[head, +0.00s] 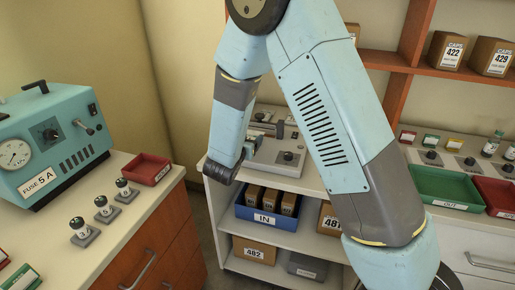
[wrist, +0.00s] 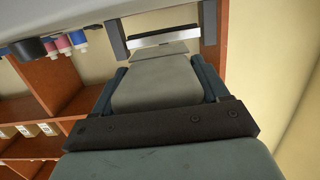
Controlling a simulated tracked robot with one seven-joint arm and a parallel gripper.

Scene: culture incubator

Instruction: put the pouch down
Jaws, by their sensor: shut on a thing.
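My gripper (wrist: 163,33) shows in the wrist view with its two dark fingers to the left and right of a pale, flat strip. This strip, which seems to be the pouch (wrist: 162,39), is held between the fingers; only a narrow part of it shows. In the head view my gripper (head: 264,128) is small and partly hard to make out, low over the back counter by a pale device with a dark knob (head: 288,156). The pouch cannot be made out there. Whether it touches the surface below cannot be told.
A blue IN bin (head: 266,218) with brown boxes sits on the shelf below. Green (head: 445,188) and red (head: 497,196) trays stand at the right. A teal fuse box (head: 50,140), a red tray (head: 148,169) and several small vials occupy the left counter.

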